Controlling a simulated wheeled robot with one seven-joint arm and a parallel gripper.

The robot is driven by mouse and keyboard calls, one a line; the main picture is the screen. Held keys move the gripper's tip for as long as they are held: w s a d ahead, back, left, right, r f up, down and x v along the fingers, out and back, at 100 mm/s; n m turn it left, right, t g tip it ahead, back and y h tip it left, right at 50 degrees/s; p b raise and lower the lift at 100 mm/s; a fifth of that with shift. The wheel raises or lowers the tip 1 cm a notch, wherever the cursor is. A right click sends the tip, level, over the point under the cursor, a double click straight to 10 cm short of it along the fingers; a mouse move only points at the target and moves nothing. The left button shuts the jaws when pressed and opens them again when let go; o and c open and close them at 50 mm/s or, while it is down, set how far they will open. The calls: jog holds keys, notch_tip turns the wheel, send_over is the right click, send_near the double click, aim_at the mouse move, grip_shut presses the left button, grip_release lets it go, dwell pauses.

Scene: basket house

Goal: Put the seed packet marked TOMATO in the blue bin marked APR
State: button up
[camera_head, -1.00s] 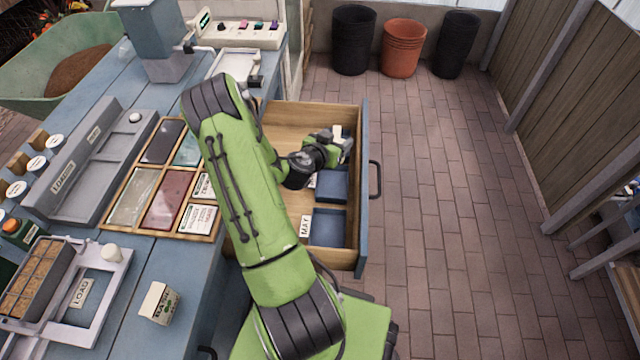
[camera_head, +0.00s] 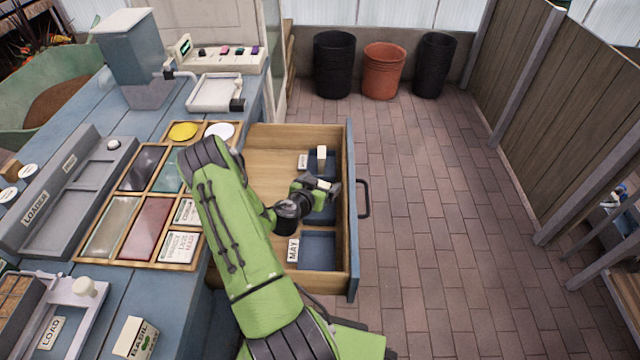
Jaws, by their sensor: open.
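A cream packet (camera_head: 321,158) stands upright in the far blue bin (camera_head: 329,170) of the open drawer; its marking cannot be read from here. That bin's white label (camera_head: 303,162) is too small to read. The near blue bin (camera_head: 317,251) is marked MAY. A middle blue bin (camera_head: 323,214) lies partly under my gripper, and its label is hidden by my arm. My gripper (camera_head: 325,184) is open, over the drawer between the far and middle bins, on the near side of the upright packet. A pale piece shows at its jaws; I cannot tell what it is.
The drawer (camera_head: 265,146) juts out from the blue bench (camera_head: 200,310). A packet marked BASIL (camera_head: 135,338) stands on the bench. A wooden divided tray (camera_head: 150,195) holds tinted panes and printed cards. The brick floor (camera_head: 430,220) to the right is clear.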

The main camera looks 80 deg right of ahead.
jog(key=v, duration=0.7)
jog(key=shift+a+b, duration=0.25)
jog(key=shift+b, duration=0.1)
jog(key=shift+r, duration=0.15)
